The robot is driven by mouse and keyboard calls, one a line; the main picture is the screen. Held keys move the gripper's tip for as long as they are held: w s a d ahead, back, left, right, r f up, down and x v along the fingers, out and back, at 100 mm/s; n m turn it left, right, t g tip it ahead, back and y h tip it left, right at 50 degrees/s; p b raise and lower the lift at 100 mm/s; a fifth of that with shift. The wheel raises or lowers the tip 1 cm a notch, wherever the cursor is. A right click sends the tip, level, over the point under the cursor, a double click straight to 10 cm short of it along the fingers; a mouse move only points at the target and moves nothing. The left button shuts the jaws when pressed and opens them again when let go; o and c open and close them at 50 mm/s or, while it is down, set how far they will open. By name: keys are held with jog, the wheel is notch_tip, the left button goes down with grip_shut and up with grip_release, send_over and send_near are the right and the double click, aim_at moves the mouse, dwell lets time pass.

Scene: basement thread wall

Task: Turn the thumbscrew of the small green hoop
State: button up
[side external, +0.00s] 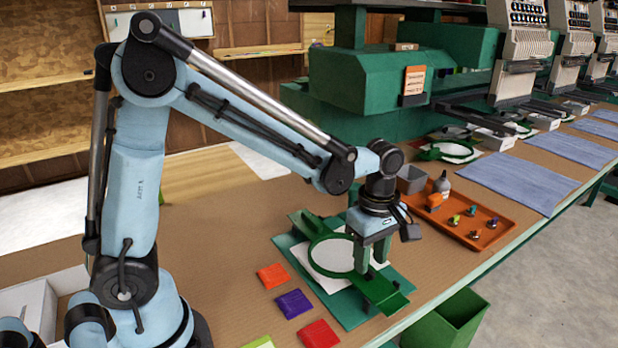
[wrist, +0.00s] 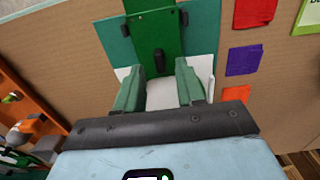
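A green hoop (side external: 313,258) holding white fabric (side external: 333,254) lies on a green board (side external: 343,311) on the table. A green bracket arm (side external: 383,293) extends from the hoop's near side. In the wrist view, the bracket (wrist: 155,30) shows at the top with a small dark knob (wrist: 159,61), which looks like the thumbscrew. My gripper (side external: 371,268) points down over the hoop's near right edge. Its two green fingers are apart (wrist: 158,66), with the knob in line with the gap at their tips. I see no contact with the knob. The side view does not show the knob clearly.
Orange, purple and red fabric squares (side external: 294,303) lie left of the board. An orange tray (side external: 468,232) with spools and a bottle stands to the right. A green bin (side external: 447,318) is below the table edge. Embroidery machines (side external: 400,90) stand behind.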

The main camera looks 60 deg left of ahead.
jog(key=shift+f, duration=1.15)
grip_shut()
